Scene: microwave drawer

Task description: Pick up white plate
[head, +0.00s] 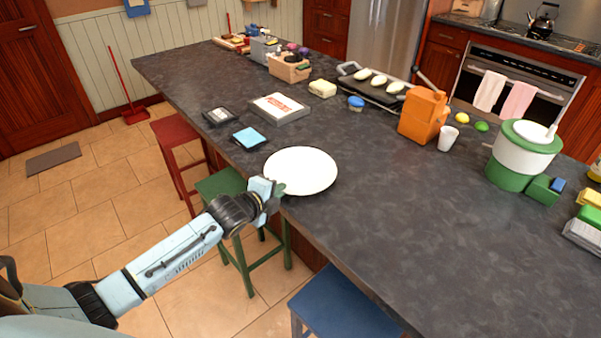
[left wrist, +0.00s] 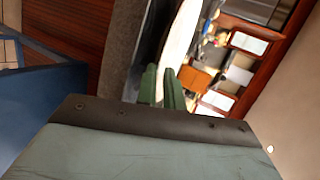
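The white plate (head: 301,170) is round and lies level at the near left edge of the dark counter. I cannot tell whether it touches the counter or is slightly raised. My left gripper (head: 279,189) is at its near left rim, reaching in from over the floor. In the left wrist view, the plate (left wrist: 179,40) appears nearly edge-on, and its rim runs down between the green fingers of the left gripper (left wrist: 160,86). The fingers are close together on the rim. My right gripper is not in view.
The dark counter (head: 400,215) is bare to the right of the plate. A blue pad (head: 249,138) and a white box (head: 279,108) lie behind it. An orange grater-like object (head: 423,115) and a white cup (head: 447,139) stand farther back. Green (head: 222,183) and blue (head: 345,308) stools are below the edge.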

